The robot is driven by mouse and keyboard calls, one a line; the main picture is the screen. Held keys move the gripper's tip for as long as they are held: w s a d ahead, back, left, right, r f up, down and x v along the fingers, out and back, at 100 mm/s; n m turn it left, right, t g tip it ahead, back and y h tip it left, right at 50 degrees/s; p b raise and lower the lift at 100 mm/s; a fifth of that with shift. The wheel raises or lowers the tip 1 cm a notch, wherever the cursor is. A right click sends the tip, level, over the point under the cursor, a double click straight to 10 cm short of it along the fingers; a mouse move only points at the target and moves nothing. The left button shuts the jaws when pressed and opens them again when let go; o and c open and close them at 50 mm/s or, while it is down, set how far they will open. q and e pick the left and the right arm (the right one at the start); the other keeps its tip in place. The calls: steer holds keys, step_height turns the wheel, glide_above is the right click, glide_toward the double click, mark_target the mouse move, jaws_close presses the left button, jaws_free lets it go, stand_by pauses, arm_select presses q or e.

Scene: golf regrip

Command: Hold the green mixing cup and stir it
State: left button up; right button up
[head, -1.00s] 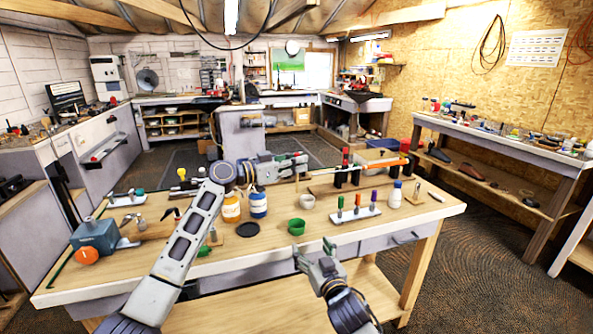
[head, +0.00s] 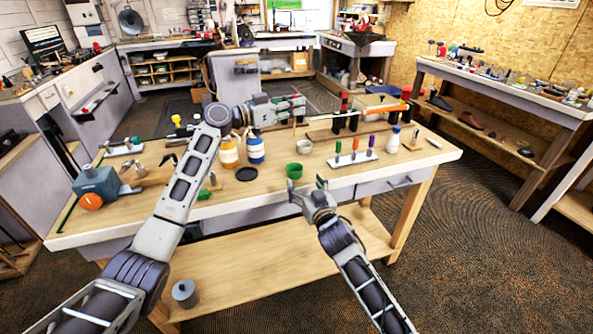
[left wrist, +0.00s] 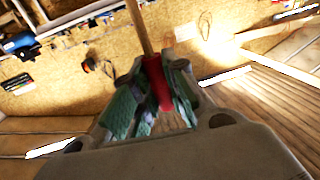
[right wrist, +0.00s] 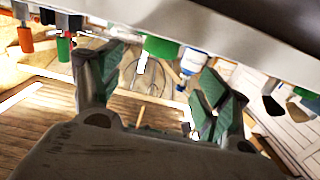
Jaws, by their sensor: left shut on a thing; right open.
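The green mixing cup (head: 293,170) stands upright near the front edge of the workbench. It also shows as a green shape beyond the table edge in the right wrist view (right wrist: 160,47). My left gripper (head: 304,105) is raised over the back of the bench, behind the cup. It is shut on a wooden stick with a red grip (left wrist: 157,82), seen in the left wrist view; the stick's far end is out of that view. My right gripper (head: 306,186) is open and empty, just in front of the bench edge, close to the cup but apart from it.
A white cup (head: 305,146) stands behind the green one. A rack of coloured-handled tools (head: 351,160) is to its right, a white bottle (head: 393,140) further right. A dark disc (head: 246,174), orange bottle (head: 229,153) and blue bottle (head: 255,149) are left. A blue vise (head: 96,185) is far left.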

mark_target(297, 177)
steer(key=shift+x, duration=4.35)
steer(key=shift+c, duration=0.3)
steer(key=c, duration=1.1)
steer(key=shift+o, duration=0.2)
